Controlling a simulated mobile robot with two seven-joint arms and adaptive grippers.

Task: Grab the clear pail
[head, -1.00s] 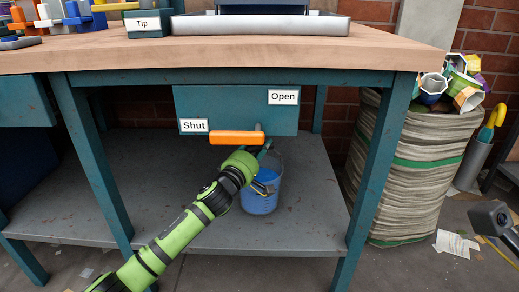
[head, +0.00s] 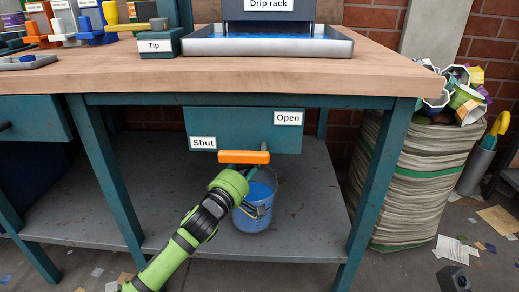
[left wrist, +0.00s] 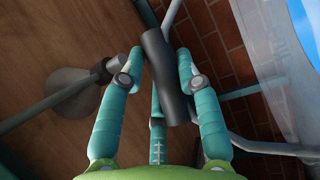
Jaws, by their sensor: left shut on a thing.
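The clear pail (head: 257,212) holds blue liquid and stands upright over the grey lower shelf, below the teal panel. I cannot tell whether its base touches the shelf. My left gripper (head: 254,171) reaches in from the front at the pail's upper rim. In the left wrist view its teal fingers (left wrist: 158,80) are closed around the dark grey grip (left wrist: 165,78) of the pail's handle. Part of the clear pail (left wrist: 292,45) with blue in it shows at the upper right there. My green wrist hides part of the pail's left side.
The teal panel (head: 230,122) with Shut and Open labels and an orange handle (head: 243,157) hangs just above the pail. Table legs (head: 372,190) stand on both sides. A full sack (head: 410,185) is at the right. The lower shelf (head: 310,210) is bare around the pail.

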